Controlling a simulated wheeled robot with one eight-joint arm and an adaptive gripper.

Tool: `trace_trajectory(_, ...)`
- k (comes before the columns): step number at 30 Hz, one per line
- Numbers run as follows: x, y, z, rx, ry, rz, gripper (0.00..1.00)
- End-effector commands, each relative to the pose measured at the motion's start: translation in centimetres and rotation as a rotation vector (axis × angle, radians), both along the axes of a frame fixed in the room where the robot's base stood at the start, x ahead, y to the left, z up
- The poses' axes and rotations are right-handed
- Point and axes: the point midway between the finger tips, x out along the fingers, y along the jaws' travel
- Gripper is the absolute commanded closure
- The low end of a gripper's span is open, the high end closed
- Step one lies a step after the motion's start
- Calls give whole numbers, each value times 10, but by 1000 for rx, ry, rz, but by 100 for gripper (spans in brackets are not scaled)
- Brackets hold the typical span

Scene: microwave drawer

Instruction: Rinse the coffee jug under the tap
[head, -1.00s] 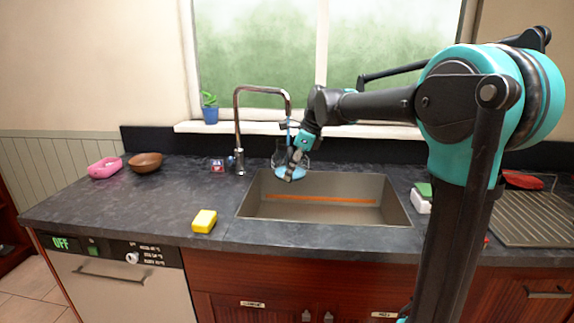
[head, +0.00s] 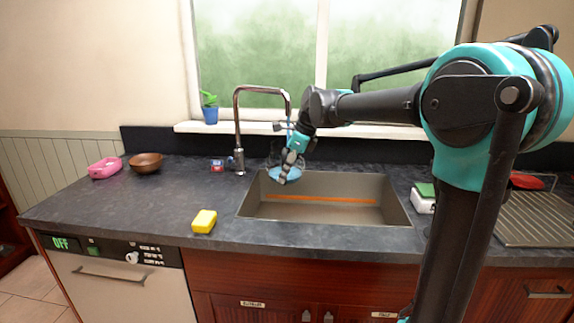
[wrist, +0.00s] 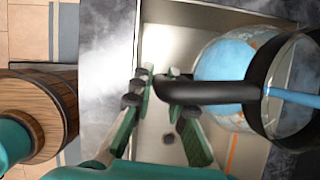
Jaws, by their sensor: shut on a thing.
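The coffee jug (wrist: 225,72) is clear glass with a black handle (wrist: 205,92) and black rim band; light blue shows in it. My gripper (wrist: 160,88) is shut on the handle. In the head view my gripper (head: 288,168) and the jug (head: 270,172) are over the sink's back left part, and the gripper hides part of the jug. The metal tap (head: 238,128) arches over, its spout end above the jug area. A blue streak (wrist: 292,97) crosses the jug's mouth in the wrist view; I cannot tell surely that it is running water.
The sink (head: 320,208) is below, with an orange strip in it. A yellow sponge (head: 204,221) lies at the front left. A brown bowl (head: 146,163) and pink dish (head: 104,168) stand far left. A drying rack (head: 540,222) is at right. The left counter is mostly clear.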

Motion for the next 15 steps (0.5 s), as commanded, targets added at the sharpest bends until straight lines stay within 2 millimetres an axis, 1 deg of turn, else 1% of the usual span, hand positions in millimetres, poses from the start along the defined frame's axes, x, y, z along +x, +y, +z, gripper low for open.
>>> trace_trajectory(15, -35, 9, 0, 1, -1, 1, 100)
